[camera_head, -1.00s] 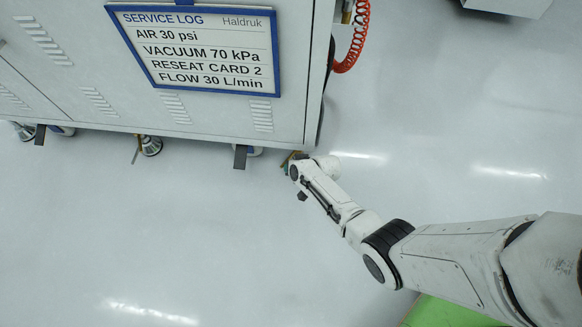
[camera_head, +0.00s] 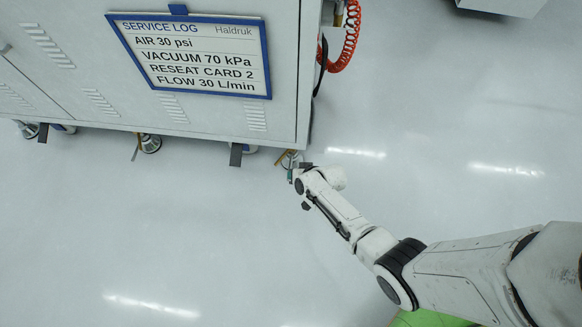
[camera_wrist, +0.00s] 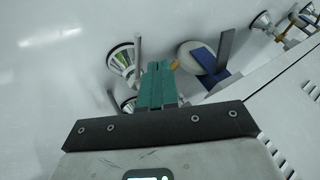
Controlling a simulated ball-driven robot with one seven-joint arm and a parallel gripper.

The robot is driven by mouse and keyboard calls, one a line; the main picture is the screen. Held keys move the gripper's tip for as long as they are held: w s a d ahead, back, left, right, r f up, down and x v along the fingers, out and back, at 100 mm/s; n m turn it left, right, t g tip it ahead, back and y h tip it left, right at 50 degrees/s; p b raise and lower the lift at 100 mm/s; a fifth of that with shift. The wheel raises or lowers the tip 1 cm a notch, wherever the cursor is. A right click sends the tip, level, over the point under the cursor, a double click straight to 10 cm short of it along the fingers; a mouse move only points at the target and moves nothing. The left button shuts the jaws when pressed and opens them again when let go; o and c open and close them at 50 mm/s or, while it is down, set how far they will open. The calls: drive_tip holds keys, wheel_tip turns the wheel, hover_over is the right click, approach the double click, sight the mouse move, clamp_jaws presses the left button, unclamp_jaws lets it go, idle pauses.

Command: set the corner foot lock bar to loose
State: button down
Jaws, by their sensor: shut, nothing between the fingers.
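The corner foot (camera_head: 290,155) shows below the machine's near right corner in the head view, partly behind my gripper. Its yellowish lock bar (camera_head: 281,159) sticks out to the left, towards the open floor. My gripper (camera_head: 291,176) is right beside the foot, low near the floor. In the wrist view my teal fingers (camera_wrist: 158,85) are shut with nothing between them. A yellow tip (camera_wrist: 175,64) shows just past them, likely the bar's end; the fingers hide the rest. I cannot tell whether they touch it. A round foot (camera_wrist: 128,103) is partly hidden behind the fingers.
A caster with a dark pedal (camera_head: 236,155) stands left of the corner foot. Another foot with a yellowish bar (camera_head: 150,143) is farther left. The machine panel (camera_head: 120,100) overhangs them. A red coiled hose (camera_head: 345,52) hangs at the right side. The floor in front is clear.

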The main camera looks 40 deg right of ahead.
drive_tip(key=shift+s+a+r+p, duration=0.3)
drive_tip(key=shift+s+r+p, duration=0.2)
drive_tip(key=shift+r, duration=0.2)
drive_tip(key=shift+s+a+r+p, duration=0.25)
drive_tip(key=shift+s+r+p, duration=0.15)
drive_tip(key=shift+r, duration=0.3)
drive_tip(key=shift+s+a+r+p, duration=0.3)
drive_tip(key=shift+s+r+p, duration=0.1)
drive_tip(key=shift+s+r, duration=0.25)
drive_tip(key=shift+w, duration=0.15)
drive_tip(key=s+a+r+n+g+h, duration=0.1)
drive_tip(key=s+r+n+g, duration=0.25)
drive_tip(key=s+r, duration=0.7)
drive_tip(key=s+r+n+g, duration=0.35)
drive_tip(key=s+r, duration=0.45)
drive_tip(key=r, duration=0.6)
wheel_tip(320, 180, up, 28)
drive_tip(key=p, duration=2.9)
drive_tip(key=shift+w+a+r, duration=0.15)
drive_tip(key=shift+w+r, duration=0.05)
drive_tip(key=shift+w, duration=0.1)
